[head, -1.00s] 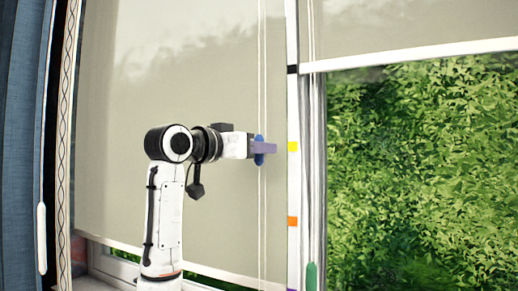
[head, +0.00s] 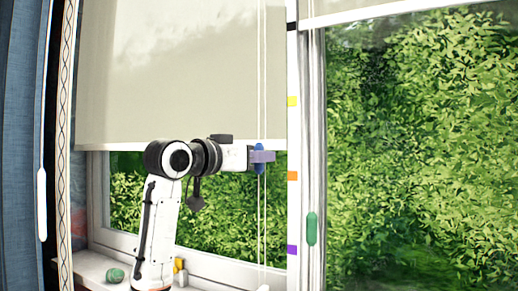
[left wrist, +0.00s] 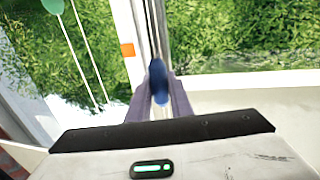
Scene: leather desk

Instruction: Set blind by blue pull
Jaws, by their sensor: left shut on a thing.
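My left gripper (head: 262,156) is shut on the blue pull (head: 259,146), which hangs on a pale cord in front of the left window. The left wrist view shows the blue pull (left wrist: 158,80) upright between the gripper's two purple fingers (left wrist: 160,98). The left beige blind (head: 180,80) is partly down. Its bottom edge runs just above my gripper, with foliage showing below. The frame post carries yellow (head: 292,101), orange (head: 292,176) and purple (head: 292,250) marks. In the head view the pull sits between the yellow and orange marks, nearer orange. My right gripper is out of view.
A green pull (head: 311,229) hangs by the right window, whose blind (head: 400,8) is mostly up. A black mark (head: 292,27) is higher on the post. A green item (head: 115,275) and a yellow item (head: 180,272) are on the sill. A blue curtain (head: 25,150) hangs far left.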

